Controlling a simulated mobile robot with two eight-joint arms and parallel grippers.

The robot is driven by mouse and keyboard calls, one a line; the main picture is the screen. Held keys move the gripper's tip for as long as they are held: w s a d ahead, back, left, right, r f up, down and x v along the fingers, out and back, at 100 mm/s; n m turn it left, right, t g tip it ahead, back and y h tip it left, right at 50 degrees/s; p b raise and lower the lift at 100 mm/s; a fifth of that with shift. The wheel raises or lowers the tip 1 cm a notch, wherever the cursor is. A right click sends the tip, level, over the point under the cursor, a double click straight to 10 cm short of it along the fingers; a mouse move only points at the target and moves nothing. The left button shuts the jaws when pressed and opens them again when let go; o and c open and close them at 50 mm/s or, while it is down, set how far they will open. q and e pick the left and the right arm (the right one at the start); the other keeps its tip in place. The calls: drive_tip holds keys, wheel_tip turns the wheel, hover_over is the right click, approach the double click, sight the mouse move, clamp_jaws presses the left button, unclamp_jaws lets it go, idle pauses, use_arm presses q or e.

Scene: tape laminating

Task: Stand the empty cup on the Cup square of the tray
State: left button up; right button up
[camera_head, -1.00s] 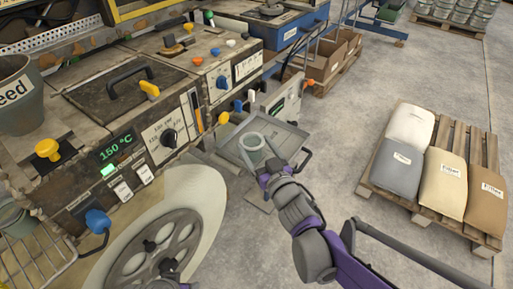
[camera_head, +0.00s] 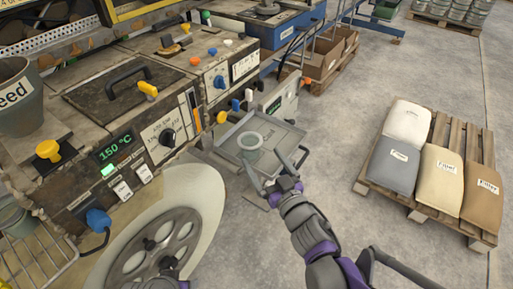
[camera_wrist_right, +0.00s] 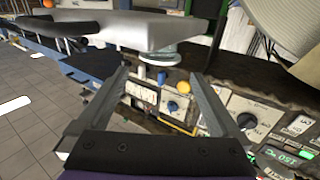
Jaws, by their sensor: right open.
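The cup (camera_head: 250,141) is pale and translucent, with a round rim. It appears upright on the grey tray (camera_head: 287,137), toward its near left part. I cannot read the tray's square markings, so I cannot tell which square is under the cup. My right gripper (camera_head: 276,168) is open and empty at the tray's near edge, apart from the cup. In the right wrist view, which looks upside down, the cup (camera_wrist_right: 165,58) shows against the tray (camera_wrist_right: 145,27), beyond the open fingers.
The machine panel (camera_head: 165,135) with knobs and a 150 °C display stands left of the tray. A large wheel (camera_head: 150,250) is at the lower left. A pallet (camera_head: 455,220) with several filler bags stands at right. Floor between is clear.

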drive_tip(key=s+d+f+m+g+h, duration=0.2)
drive_tip(key=s+d+f+h, duration=0.15)
drive_tip(key=d, duration=0.35)
drive_tip(key=s+d+f+m+g+h, duration=0.1)
drive_tip(key=s+d+f+m+h, duration=0.2)
drive_tip(key=s+d+h, duration=0.3)
drive_tip(key=s+f+g+y, duration=0.1)
drive_tip(key=s+f+g, duration=0.3)
drive_tip(key=s, duration=0.3)
drive_tip(key=s+d+f+g+y, duration=0.1)
drive_tip(key=s+f+g, duration=0.4)
drive_tip(key=s, duration=0.3)
drive_tip(key=shift+d+p, duration=0.2)
drive_tip(key=shift+p, duration=0.1)
drive_tip(key=shift+c, duration=0.3)
